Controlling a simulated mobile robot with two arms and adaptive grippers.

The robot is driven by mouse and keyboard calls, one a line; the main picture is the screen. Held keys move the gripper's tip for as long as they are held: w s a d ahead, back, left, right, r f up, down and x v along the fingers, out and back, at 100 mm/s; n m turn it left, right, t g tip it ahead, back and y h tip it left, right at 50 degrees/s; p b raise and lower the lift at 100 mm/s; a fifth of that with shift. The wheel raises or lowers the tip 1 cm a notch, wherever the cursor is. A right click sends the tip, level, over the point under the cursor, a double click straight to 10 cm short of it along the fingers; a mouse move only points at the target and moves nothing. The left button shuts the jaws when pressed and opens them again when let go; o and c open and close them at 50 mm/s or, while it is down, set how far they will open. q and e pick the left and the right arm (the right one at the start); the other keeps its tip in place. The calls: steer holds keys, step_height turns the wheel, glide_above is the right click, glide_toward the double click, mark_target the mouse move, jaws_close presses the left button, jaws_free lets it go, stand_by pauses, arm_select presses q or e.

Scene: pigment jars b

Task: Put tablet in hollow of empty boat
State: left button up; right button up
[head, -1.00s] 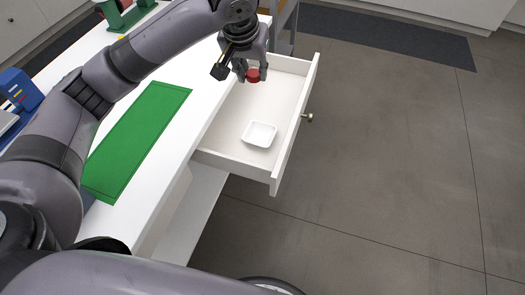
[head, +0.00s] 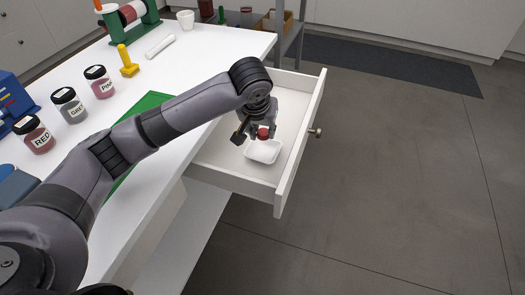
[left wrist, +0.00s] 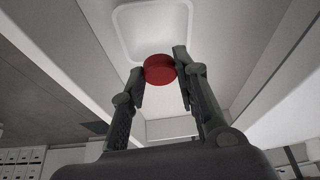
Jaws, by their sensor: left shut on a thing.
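My left gripper (head: 261,130) is shut on a red round tablet (head: 263,134). In the left wrist view the tablet (left wrist: 160,69) sits between the two fingertips (left wrist: 162,72). The boat (head: 263,156) is a small white square dish standing in the open drawer. In the head view the tablet overlaps the boat's far edge; the tablet appears held above it, but the exact height is hard to tell. In the left wrist view the boat (left wrist: 152,48) shows just beyond the tablet, and the part of it in view is bare. My right gripper is not in view.
The drawer (head: 300,140) is pulled out, with walls around the boat.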

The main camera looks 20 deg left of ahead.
mark_target(263, 154)
arm_select(q)
step_height(263, 154, down, 6)
steer(key=shift+f+b, duration=0.15)
steer(key=shift+b, duration=0.5)
steer(key=shift+f, duration=0.2)
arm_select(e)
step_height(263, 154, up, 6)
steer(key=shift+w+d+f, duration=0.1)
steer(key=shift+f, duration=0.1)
arm_select(q)
steer(key=shift+s+f, duration=0.1)
steer(key=shift+f, duration=0.3)
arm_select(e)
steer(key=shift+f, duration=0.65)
arm_select(q)
steer(key=o, duration=0.7)
steer(key=shift+f, duration=0.1)
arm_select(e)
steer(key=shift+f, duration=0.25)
arm_select(q)
steer(key=shift+o, duration=0.2)
